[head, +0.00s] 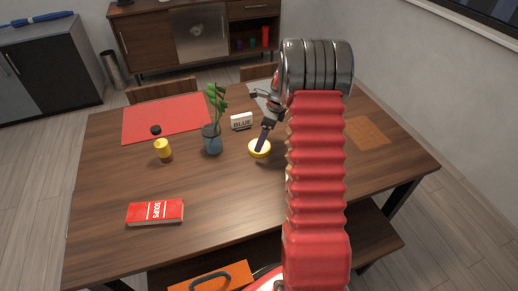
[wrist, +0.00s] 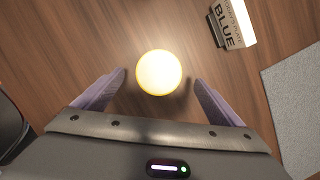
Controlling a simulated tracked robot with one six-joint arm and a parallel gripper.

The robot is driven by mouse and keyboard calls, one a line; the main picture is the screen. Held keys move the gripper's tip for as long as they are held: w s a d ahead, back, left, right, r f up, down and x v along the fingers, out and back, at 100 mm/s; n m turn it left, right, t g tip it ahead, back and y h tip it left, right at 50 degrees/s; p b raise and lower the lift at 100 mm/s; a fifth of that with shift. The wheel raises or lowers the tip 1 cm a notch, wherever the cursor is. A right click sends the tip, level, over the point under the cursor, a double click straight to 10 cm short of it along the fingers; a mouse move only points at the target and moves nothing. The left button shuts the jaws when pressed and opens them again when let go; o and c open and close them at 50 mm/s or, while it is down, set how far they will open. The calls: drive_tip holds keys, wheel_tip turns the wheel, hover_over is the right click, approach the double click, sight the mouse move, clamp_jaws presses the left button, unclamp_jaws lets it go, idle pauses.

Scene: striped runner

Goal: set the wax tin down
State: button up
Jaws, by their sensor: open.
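The wax tin is most likely the low round yellow tin (head: 259,149) with a pale lid on the wooden table; no label is readable. In the wrist view the tin (wrist: 159,72) appears flat on the wood, brightly lit from above. My gripper (head: 262,143) is just above the tin and overlaps it in the head view. In the wrist view my gripper (wrist: 160,77) is open, one finger on each side of the tin, with a visible gap at both sides.
A white box marked BLUE (head: 241,121) stands behind the tin. A glass vase with a plant (head: 212,140) and a yellow cylinder (head: 162,149) are to the left. A red book (head: 155,212) lies at front left. The wood in front of the tin is clear.

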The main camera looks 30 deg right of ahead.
drive_tip(key=shift+f, duration=0.1)
drive_tip(key=shift+x, duration=2.5)
drive_tip(key=shift+s+d, duration=0.1)
drive_tip(key=shift+s, duration=0.05)
drive_tip(key=shift+c, duration=0.5)
drive_tip(key=c, duration=1.2)
wheel_tip(320, 180, up, 10)
